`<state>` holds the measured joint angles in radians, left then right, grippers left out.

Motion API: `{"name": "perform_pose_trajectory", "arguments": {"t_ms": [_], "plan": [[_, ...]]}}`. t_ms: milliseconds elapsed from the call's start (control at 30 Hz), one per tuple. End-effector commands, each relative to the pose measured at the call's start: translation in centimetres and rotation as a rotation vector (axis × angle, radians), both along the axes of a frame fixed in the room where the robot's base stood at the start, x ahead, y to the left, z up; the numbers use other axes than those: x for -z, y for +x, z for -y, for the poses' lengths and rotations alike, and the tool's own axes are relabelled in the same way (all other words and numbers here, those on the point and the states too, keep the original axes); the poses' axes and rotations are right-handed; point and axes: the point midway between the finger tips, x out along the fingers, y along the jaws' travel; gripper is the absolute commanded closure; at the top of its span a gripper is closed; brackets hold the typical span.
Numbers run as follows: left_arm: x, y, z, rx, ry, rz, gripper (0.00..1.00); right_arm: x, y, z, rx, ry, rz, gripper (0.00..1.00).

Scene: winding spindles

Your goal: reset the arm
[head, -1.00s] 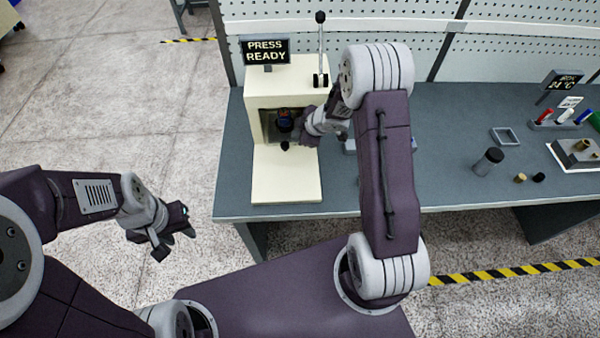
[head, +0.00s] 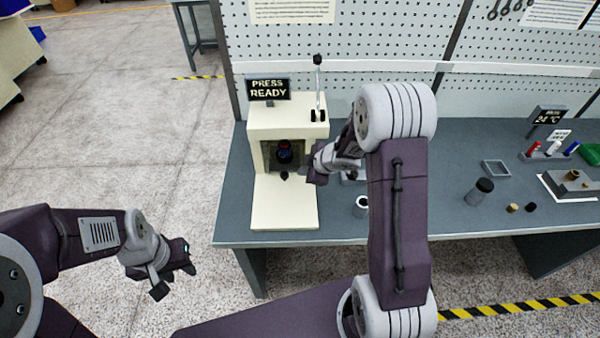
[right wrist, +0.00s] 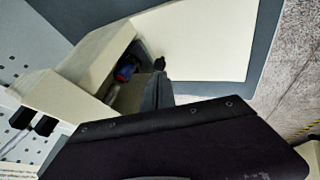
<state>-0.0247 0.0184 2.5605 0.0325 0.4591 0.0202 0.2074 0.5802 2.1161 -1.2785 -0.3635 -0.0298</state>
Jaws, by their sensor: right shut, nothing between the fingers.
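My right arm reaches over the bench, and its gripper (head: 314,172) is shut and empty beside the right front of the cream press (head: 284,204). In the right wrist view the dark gripper fingers (right wrist: 158,92) show near the press opening. Inside the opening sits a dark object with blue and red parts (head: 284,152), and it also shows in the right wrist view (right wrist: 125,72). A small black knob (head: 284,176) is in front of it. My left gripper (head: 180,272) hangs over the floor, left of the bench; its jaw opening is unclear.
A sign reading PRESS READY (head: 268,88) and an upright lever (head: 318,85) top the press. A pale cup (head: 361,206) stands near my right arm. A dark-capped cylinder (head: 480,191), small pieces and a square frame (head: 496,168) lie on the bench's right.

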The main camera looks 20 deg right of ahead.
Motion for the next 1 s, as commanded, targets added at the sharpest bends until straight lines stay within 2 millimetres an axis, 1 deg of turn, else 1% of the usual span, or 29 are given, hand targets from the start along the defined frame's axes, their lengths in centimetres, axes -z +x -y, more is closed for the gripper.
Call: {"name": "perform_pose_trajectory", "arguments": {"t_ms": [33,100,200,333,600,667,767,800,867,900,967,1000], "plan": [[-0.7,0.0,0.0,0.0,0.0,0.0,0.64,-1.2,-0.6,0.3,0.002,0.0,0.0,1.0],[-1.1,0.0,0.0,0.0,0.0,0.001,0.64,-2.1,-1.3,0.6,0.001,-0.001,0.0,1.0],[-1.4,0.0,0.0,0.0,0.0,0.0,0.64,-2.9,-2.0,0.8,0.0,0.001,-0.001,1.0],[-1.4,0.0,0.0,0.0,0.0,0.0,0.64,-3.2,-2.3,0.9,0.0,0.0,-0.001,1.0],[-1.3,0.0,0.0,0.0,0.0,0.0,0.64,-3.1,-2.3,0.8,-0.003,0.0,-0.002,1.0],[-1.1,0.0,0.0,0.0,0.0,0.0,0.64,-3.4,-2.1,0.0,-0.023,-0.003,0.01,1.0],[-0.4,0.0,0.0,0.0,0.0,0.0,0.64,-6.1,-1.6,-2.8,-0.066,-0.003,0.082,1.0],[0.0,0.0,0.0,0.0,0.0,0.0,0.64,-7.5,-1.8,-3.6,-0.005,0.016,0.104,1.0],[0.3,0.0,0.0,0.0,0.0,0.0,0.64,-8.5,-2.6,-3.3,0.142,0.042,0.096,1.0],[0.4,0.0,0.0,0.0,0.0,0.0,0.64,-8.6,-3.7,-2.7,0.252,0.06,0.072,1.0],[0.6,0.0,0.0,0.0,0.0,0.0,0.64,-8.2,-6.0,-1.8,0.426,0.091,0.009,1.0],[0.7,0.0,0.0,0.0,0.0,0.0,0.64,-7.6,-7.9,-1.2,0.544,0.116,-0.048,1.0]]}}
